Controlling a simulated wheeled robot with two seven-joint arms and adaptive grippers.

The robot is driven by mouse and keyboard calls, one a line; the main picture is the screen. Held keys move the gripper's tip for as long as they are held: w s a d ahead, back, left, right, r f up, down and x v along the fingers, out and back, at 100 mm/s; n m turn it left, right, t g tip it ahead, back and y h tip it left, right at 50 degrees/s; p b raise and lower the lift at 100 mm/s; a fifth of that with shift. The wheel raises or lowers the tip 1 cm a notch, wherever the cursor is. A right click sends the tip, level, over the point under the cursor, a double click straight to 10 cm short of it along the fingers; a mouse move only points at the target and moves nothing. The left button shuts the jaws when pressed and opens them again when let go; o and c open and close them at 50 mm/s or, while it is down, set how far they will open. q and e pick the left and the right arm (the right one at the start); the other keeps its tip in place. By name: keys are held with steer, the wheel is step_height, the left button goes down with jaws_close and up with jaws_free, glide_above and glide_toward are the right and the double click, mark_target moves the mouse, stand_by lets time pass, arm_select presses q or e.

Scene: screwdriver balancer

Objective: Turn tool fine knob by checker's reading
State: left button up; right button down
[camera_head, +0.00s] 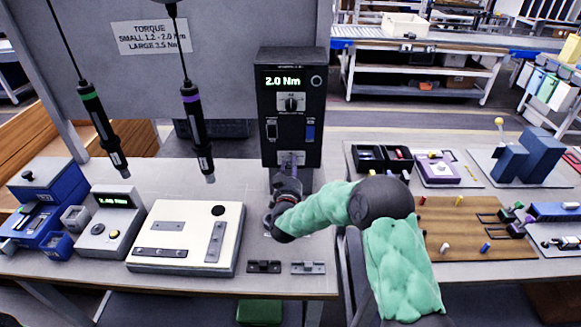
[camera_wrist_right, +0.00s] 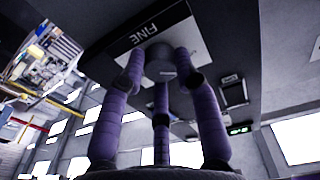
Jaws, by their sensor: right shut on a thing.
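A dark controller box (camera_head: 290,75) stands at the back of the bench, its green display reading 2.0 Nm. My right gripper (camera_head: 289,172) is at the box's lower front, below the two switches. In the right wrist view its purple fingers (camera_wrist_right: 160,75) are shut on the grey round knob (camera_wrist_right: 160,58) beside the label FINE. The head view mostly hides this knob. The grey checker (camera_head: 112,222) at the left has a small lit green reading, too small to read surely. Two screwdrivers hang above the bench, one green-banded (camera_head: 103,130), one purple-banded (camera_head: 196,130). My left gripper is out of view.
A white plate fixture (camera_head: 190,207) lies between the checker and my right arm. A blue device (camera_head: 50,200) stands at the far left. A torque sign (camera_head: 152,37) is on the back panel. Another bench with trays is at the right.

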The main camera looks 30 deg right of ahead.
steer(key=shift+a+f+n, duration=0.1)
steer(key=shift+f+n, duration=0.2)
steer(key=shift+n, duration=0.2)
steer(key=c, duration=0.9)
jaws_free()
steer(key=shift+r, duration=0.1)
steer(key=v, duration=1.2)
